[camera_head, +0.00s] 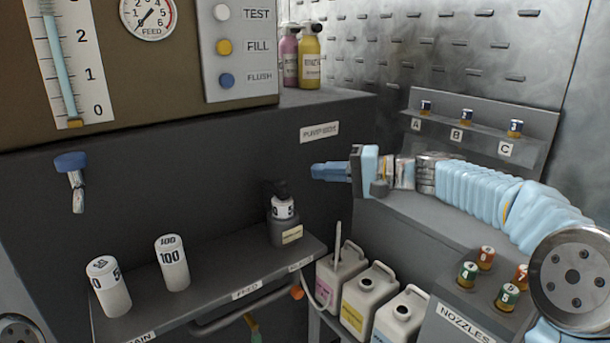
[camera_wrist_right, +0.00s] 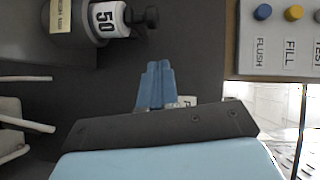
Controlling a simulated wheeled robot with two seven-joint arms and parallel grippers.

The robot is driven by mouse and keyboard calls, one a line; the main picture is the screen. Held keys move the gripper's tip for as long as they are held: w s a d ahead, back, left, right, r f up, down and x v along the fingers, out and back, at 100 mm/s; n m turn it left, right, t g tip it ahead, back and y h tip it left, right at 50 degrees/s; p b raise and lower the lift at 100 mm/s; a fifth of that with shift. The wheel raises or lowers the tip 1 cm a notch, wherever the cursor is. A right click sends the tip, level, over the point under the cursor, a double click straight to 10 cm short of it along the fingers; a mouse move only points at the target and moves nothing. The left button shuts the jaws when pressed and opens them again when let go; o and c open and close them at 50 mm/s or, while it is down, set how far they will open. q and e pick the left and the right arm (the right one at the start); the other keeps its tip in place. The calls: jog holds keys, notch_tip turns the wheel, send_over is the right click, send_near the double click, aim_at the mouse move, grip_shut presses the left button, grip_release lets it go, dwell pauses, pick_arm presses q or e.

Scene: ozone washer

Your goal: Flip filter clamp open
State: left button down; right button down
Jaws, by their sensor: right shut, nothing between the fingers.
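A white filter cartridge (camera_head: 284,208) marked 50 stands in a dark holder (camera_head: 284,233) at the right end of the shelf. A black clamp-like part (camera_head: 280,189) sits on top of it. In the right wrist view the cartridge (camera_wrist_right: 107,19) lies sideways at the upper left, with the black part (camera_wrist_right: 145,17) at its end. My right gripper (camera_head: 314,172) has its blue fingers shut and empty, to the right of the black part and slightly higher in the head view, apart from it. The fingers also show in the right wrist view (camera_wrist_right: 158,66). My left gripper is not in view.
Two white cartridges (camera_head: 172,263) (camera_head: 109,287) stand on the shelf (camera_head: 222,285) at left. Jugs (camera_head: 367,299) stand below right. A nozzle rack (camera_head: 450,320) is at lower right. A button panel (camera_head: 238,50) is above. A blue-handled tap (camera_head: 72,163) projects at left.

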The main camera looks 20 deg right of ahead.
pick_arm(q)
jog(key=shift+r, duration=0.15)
pick_arm(e)
jog(key=a, duration=0.4)
jog(key=shift+s+a+f, duration=0.15)
jog(key=shift+a+f, duration=0.15)
jog(key=shift+f, duration=0.05)
jog(key=shift+f, duration=0.1)
